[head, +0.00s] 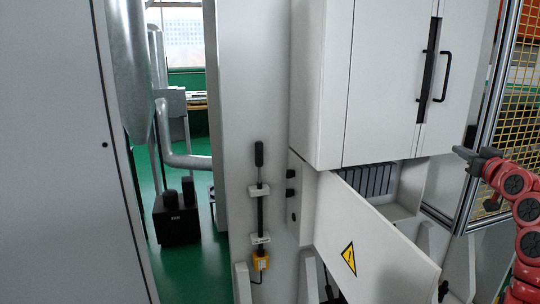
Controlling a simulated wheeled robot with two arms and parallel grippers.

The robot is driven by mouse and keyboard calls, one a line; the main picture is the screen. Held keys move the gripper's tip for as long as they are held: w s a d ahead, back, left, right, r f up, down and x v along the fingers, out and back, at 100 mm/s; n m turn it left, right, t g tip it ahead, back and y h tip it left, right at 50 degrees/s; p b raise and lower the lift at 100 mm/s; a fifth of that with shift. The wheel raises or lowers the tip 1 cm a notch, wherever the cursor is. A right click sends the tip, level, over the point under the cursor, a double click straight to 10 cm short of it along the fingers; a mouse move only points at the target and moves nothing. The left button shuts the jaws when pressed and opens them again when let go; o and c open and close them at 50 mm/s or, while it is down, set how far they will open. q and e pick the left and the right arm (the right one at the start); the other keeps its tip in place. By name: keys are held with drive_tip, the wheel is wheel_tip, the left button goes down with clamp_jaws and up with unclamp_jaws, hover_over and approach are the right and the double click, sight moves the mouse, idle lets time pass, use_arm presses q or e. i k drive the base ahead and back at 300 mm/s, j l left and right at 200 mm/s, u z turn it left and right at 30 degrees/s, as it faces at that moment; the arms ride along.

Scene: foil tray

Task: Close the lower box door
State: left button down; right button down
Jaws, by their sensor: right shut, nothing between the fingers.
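The lower box door (365,225) is a light grey panel with a yellow warning triangle. It stands open at an angle, coming off the left side of the lower box near black hinge-like knobs. Behind it the lower box (408,190) shows its open inside with a dark slotted grille. My right gripper (460,153) is shut and empty, at the right. In the picture it is beyond the door's right end and apart from it, with its fingertips pointing left. The door's lower part runs out of the bottom of the view. My left gripper is out of view.
An upper cabinet (385,75) with dark vertical handles overhangs the lower box. A metal-framed yellow mesh guard (528,70) stands behind my right arm. Green floor shows further left.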

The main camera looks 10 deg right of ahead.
sight(370, 261)
drive_tip(key=k+j, duration=0.15)
drive_tip(key=k, duration=0.35)
drive_tip(key=k+j, duration=0.15)
drive_tip(key=k, duration=0.3)
